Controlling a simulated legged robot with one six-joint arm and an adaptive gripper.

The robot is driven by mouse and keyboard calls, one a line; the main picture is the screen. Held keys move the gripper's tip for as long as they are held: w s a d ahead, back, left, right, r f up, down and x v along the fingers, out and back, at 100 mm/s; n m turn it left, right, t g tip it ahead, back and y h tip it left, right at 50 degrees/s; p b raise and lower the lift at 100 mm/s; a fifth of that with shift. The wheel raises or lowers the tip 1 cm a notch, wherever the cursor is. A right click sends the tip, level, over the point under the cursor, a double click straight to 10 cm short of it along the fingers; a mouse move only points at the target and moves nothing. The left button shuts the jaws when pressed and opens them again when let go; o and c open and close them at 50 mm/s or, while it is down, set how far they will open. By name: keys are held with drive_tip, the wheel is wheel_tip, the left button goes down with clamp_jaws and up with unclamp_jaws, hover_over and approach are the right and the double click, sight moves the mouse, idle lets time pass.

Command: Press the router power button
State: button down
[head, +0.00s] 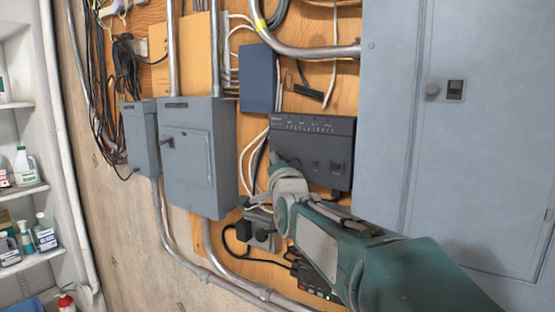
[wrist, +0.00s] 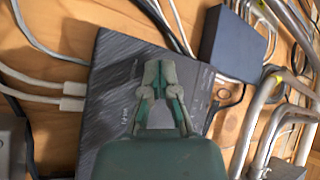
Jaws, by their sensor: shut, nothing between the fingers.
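The router appears to be the black box (head: 315,148) mounted on the wood panel, with a row of small marks along its upper face and two small dark raised parts lower down. My gripper (head: 277,160) is shut and empty, with its tips over the router's left part. In the wrist view the gripper (wrist: 160,70) points across the dark router face (wrist: 112,75), which carries small pale lettering. I cannot tell whether the tips touch the face. The gripper hides part of the face, and I cannot make out which part is the power button.
Grey electrical boxes (head: 197,150) stand left of the router, and a large grey cabinet (head: 390,120) stands close on its right. A blue box (head: 258,78) is above. Conduits and loose cables surround it; white plugs (wrist: 72,96) sit beside the router's edge. Shelves with bottles are far left.

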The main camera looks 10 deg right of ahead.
drive_tip(key=shift+s+a, duration=0.1)
idle(0.3)
drive_tip(key=shift+s+a, duration=0.4)
drive_tip(key=shift+s, duration=0.05)
drive_tip(key=shift+s+a, duration=1.8)
drive_tip(key=s+d+f+n+g, duration=0.2)
drive_tip(key=s+f+n+g, duration=0.4)
drive_tip(key=s+f, duration=0.7)
drive_tip(key=s+d+f+n+g, duration=0.3)
drive_tip(key=s+f+n+g, duration=0.2)
drive_tip(key=s+f+g, duration=0.4)
drive_tip(key=s+f, duration=0.5)
drive_tip(key=s, duration=0.3)
drive_tip(key=shift+s+d+f+n, duration=0.15)
drive_tip(key=shift+s+d+n, duration=0.05)
drive_tip(key=shift+s+n, duration=0.2)
idle(1.9)
